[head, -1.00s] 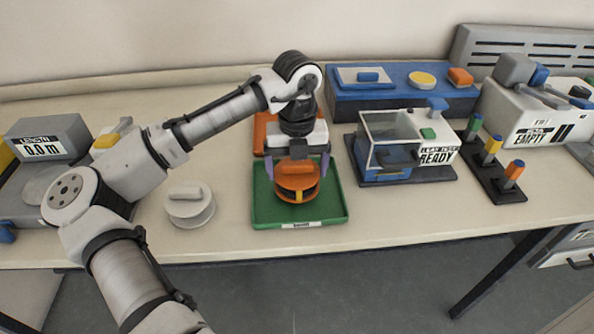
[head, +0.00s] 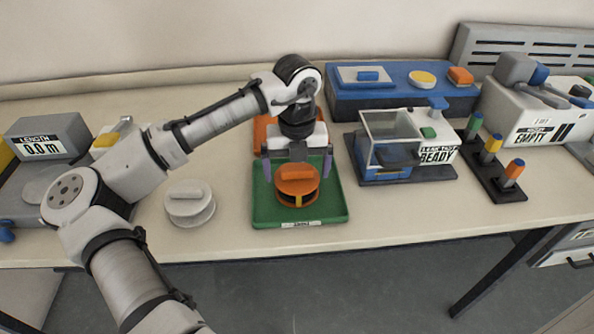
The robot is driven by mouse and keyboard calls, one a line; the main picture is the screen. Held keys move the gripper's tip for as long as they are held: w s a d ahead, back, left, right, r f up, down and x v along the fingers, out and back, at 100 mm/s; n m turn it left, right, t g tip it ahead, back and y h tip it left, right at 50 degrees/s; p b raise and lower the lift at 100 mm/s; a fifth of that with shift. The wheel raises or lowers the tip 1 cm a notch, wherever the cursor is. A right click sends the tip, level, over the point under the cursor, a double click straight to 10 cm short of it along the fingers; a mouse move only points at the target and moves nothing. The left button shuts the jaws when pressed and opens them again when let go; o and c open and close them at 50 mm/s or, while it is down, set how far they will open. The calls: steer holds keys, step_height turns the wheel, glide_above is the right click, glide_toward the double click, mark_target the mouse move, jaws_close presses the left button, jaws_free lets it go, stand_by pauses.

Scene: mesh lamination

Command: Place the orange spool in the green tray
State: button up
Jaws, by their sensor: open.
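The orange spool (head: 297,181), with a dark band and a yellow mark on its front, sits in the green tray (head: 275,212), around its middle. My gripper (head: 299,178) is over the spool from behind, pointing down. Its purple fingers are spread on the left and right of the spool, and the right finger stands clear of it. Whether the spool rests flat on the tray floor is hard to tell from this angle. The tray's back part is hidden behind my gripper and the spool.
An orange tray (head: 261,134) lies behind the green one, partly hidden by my arm. A white spool (head: 190,205) stands to the left on the bench. A clear-sided tester (head: 395,140) stands to the right. The bench between the tester and the front edge is clear.

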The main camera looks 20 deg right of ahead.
mark_target(297, 169)
step_height(297, 169, up, 11)
stand_by(0.3)
steer(key=shift+r, duration=0.1)
